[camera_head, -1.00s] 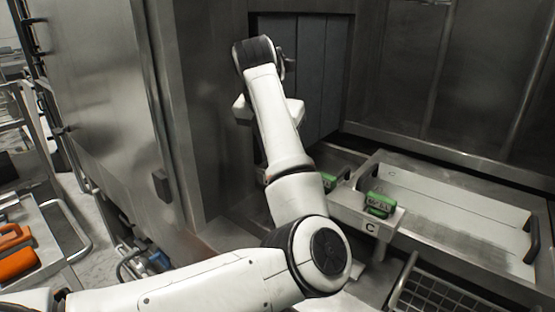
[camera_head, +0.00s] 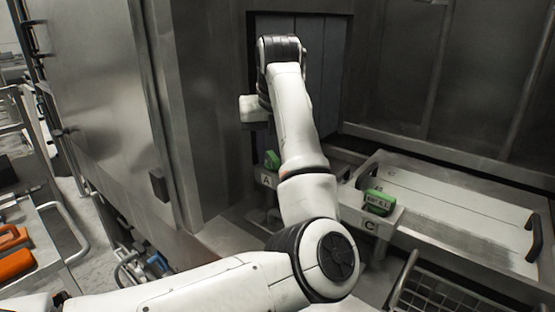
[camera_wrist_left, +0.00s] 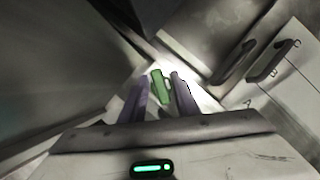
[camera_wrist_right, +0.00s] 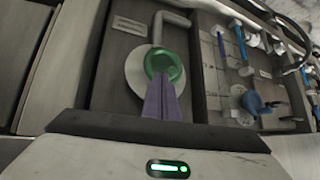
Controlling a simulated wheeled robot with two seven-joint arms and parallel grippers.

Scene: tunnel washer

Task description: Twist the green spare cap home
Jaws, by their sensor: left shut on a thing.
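In the left wrist view, my left gripper (camera_wrist_left: 160,79) has its two purple fingers on either side of a green piece (camera_wrist_left: 160,90) and is shut on it. Whether this piece is a cap is unclear. In the head view my left arm reaches to the recess, and the fingertips are hidden. In the right wrist view a round green cap (camera_wrist_right: 164,66) sits over a pale disc (camera_wrist_right: 136,75). My right gripper (camera_wrist_right: 162,88) has its fingers together, with the tips overlapping the cap's near edge. Contact with it cannot be told.
Green blocks stand at the labels A (camera_head: 272,160) and C (camera_head: 379,200). A metal tray (camera_head: 455,170) with black handles lies at the right, above a wire basket (camera_head: 435,295). A tall steel cabinet wall (camera_head: 100,100) bounds the left. Orange items (camera_head: 15,264) lie at the far left.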

